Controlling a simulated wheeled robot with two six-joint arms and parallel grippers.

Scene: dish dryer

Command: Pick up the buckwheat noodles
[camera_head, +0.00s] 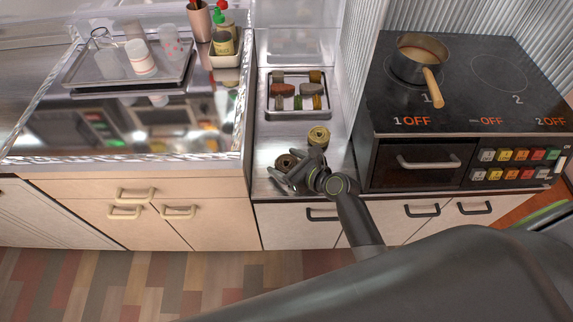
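A dark brown round bundle, which looks like the buckwheat noodles (286,160), lies on the metal counter left of the stove. A lighter yellow-brown round bundle (318,135) sits behind it to the right. My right gripper (279,177) is over the front of the counter, with its fingers spread and pointing left. It is just in front of the dark bundle and partly covers it. I see nothing held between the fingers, and I cannot tell whether they touch the bundle. My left gripper is not in view.
A metal tray (297,114) with several food pieces stands behind the bundles. A pot (415,63) with a wooden handle sits on the stove (465,103) at right. Bottles (223,42) stand nearby.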

